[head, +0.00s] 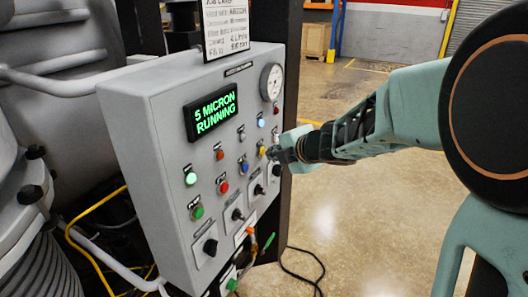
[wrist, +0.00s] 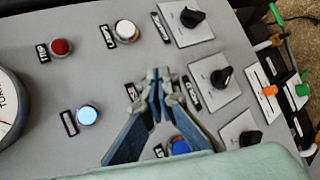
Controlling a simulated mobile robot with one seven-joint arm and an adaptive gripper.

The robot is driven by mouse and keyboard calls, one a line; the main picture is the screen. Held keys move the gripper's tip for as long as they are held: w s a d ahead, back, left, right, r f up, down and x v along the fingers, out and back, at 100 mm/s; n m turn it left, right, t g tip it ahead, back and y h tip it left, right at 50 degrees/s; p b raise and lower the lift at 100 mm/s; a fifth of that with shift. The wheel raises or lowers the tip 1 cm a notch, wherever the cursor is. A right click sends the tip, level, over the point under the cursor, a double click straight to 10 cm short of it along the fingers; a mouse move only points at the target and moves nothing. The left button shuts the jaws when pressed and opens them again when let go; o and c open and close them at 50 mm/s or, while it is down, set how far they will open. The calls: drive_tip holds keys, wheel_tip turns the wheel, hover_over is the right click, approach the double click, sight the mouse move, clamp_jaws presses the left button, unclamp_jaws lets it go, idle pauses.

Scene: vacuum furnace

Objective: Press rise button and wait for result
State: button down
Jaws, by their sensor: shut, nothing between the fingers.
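The control panel (head: 150,130) is a grey box with a green-lit display (head: 211,111) reading "5 MICRON RUNNING". Several coloured buttons sit below and beside the display. I cannot make out which label reads rise. My gripper (head: 275,153) is shut and empty at the panel's right side, close to a yellow button (head: 262,150); I cannot tell whether it touches. In the wrist view, the shut fingertips (wrist: 158,78) stand in front of the panel and hide part of it. A lit blue button (wrist: 88,115) is left of them, and another blue button (wrist: 180,145) is partly covered.
Black rotary knobs (wrist: 190,17) line the panel's lower part. A round gauge (head: 271,82) is at its upper right. A paper sign (head: 226,27) stands on top. A yellow hose (head: 86,250) and furnace pipework are at left. The floor at right is open.

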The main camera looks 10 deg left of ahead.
drive_tip(key=shift+w+a, duration=0.15)
drive_tip(key=shift+a, duration=0.25)
idle(0.5)
drive_tip(key=shift+d, duration=0.1)
drive_tip(key=shift+s+d, duration=0.3)
drive_tip(key=shift+d, duration=0.4)
drive_tip(key=d, duration=0.1)
drive_tip(key=s+d, duration=0.1)
drive_tip(key=d, duration=0.1)
drive_tip(key=d+p, duration=0.1)
drive_tip(key=shift+s+d, duration=0.35)
idle(0.7)
